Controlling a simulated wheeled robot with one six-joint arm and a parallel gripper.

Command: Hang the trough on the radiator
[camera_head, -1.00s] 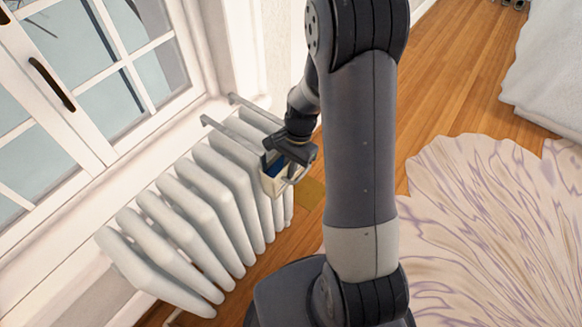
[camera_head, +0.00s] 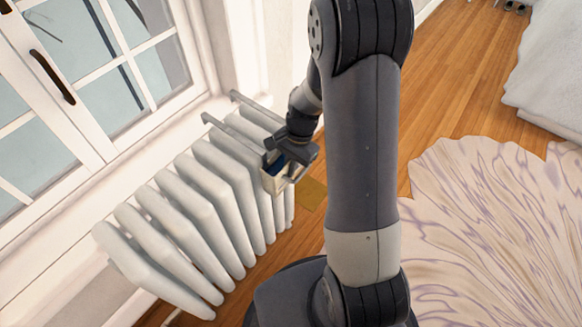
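The white ribbed radiator (camera_head: 205,198) stands below the window. The trough (camera_head: 271,184) is a small cream box at the radiator's right end, on its room side. Two long light grey arms with bent ends reach from the trough's side across the radiator top towards the window; one bent end (camera_head: 207,118) shows clearly. I cannot tell whether they rest on the radiator. My gripper (camera_head: 285,168) is at the trough's upper edge and appears shut on it. The fingertips and a dark blue patch inside the trough are partly hidden by the gripper body.
The window sill (camera_head: 60,252) runs along the radiator's back, under a white-framed window (camera_head: 100,75). A flat yellowish piece (camera_head: 311,195) lies on the wooden floor (camera_head: 450,85) beside the trough. A pale purple-veined rug (camera_head: 480,220) and a white cloth-covered thing (camera_head: 550,75) are on the right.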

